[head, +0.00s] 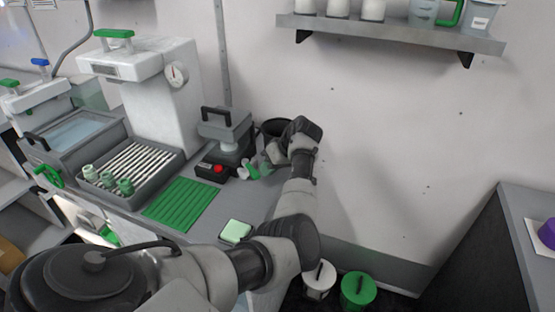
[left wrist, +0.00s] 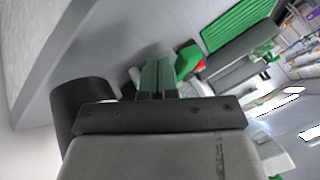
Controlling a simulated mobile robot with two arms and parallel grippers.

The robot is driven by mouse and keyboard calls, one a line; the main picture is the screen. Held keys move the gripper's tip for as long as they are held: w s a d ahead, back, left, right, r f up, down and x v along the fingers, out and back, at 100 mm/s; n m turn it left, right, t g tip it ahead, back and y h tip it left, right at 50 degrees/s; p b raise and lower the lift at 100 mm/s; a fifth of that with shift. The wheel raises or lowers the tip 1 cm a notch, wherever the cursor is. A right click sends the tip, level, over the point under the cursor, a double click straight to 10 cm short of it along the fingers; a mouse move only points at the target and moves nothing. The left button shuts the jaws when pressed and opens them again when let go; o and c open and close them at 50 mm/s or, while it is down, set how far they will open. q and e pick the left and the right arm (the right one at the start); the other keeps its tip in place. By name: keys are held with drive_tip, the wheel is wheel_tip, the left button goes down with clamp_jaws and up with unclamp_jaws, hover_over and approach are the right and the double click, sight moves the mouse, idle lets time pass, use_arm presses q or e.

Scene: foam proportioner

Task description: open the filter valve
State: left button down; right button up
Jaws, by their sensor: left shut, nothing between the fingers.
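My left gripper (head: 262,166) is at the back of the counter. Its grey-green fingers are shut together and empty, also in the left wrist view (left wrist: 156,76). Close by is a green piece (head: 251,170), which shows beside the fingertips in the left wrist view (left wrist: 188,60); I cannot tell if they touch. A white piece (head: 242,173) is next to it. I cannot tell for sure which part is the filter valve. Other handles are a green handwheel (head: 47,175) at the left and a green lever (head: 113,33) on the tall white machine. My right gripper is not in view.
A grey device with a red button (head: 218,169) stands left of the gripper; a black bin (head: 273,127) is behind it. A green ribbed mat (head: 181,203) and a light green sponge (head: 235,231) lie on the counter. A shelf (head: 390,30) hangs above.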

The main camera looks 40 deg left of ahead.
use_arm(q)
drive_tip(key=shift+s+a+f, duration=0.1)
drive_tip(key=shift+s+a, duration=0.05)
drive_tip(key=shift+s, duration=0.15)
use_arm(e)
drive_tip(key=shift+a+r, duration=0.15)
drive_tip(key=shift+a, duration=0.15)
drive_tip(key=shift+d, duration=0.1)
